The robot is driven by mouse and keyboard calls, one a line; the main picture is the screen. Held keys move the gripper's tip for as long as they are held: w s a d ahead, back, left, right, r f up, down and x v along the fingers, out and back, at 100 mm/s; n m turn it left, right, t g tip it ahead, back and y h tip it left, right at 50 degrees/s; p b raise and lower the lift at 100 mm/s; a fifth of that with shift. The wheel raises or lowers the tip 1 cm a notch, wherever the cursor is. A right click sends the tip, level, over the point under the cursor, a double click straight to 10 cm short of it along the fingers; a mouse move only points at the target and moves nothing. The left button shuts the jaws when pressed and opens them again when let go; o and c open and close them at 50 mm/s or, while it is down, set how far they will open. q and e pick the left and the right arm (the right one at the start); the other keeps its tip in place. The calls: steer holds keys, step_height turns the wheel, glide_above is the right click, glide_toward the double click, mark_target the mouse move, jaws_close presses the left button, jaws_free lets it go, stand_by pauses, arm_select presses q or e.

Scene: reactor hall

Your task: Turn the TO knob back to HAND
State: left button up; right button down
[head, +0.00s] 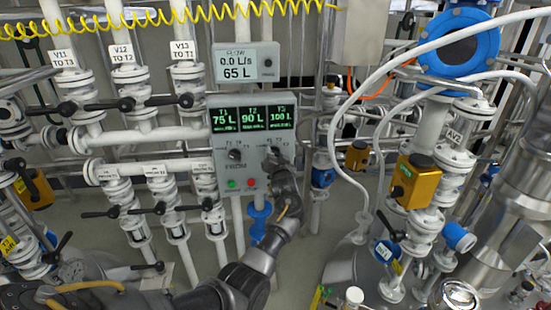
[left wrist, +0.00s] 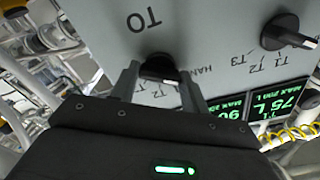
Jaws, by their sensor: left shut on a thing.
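The grey control panel (head: 256,188) stands in the middle of the head view. The TO knob (left wrist: 158,66) is black, below the letters TO in the left wrist view, with a light mark at its near edge. My left gripper (head: 273,157) reaches the panel's right knob from below. In the left wrist view its two fingers (left wrist: 158,78) stand on either side of the TO knob, shut on it. My right gripper is not in view.
A second black knob (head: 235,154) sits left on the panel, above green and red buttons. The screen (head: 253,118) reads 75 L, 90 L and 100 L; the flow display (head: 246,62) reads 0.0 L/s and 65 L. Valved pipes stand left; an orange actuator (head: 415,182) stands right.

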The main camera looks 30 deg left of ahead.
arm_select(q)
steer(key=shift+n, duration=0.3)
steer(key=o, duration=1)
steer(key=b+v, duration=0.2)
steer(key=v, duration=0.9)
steer(key=shift+w+a, duration=0.1)
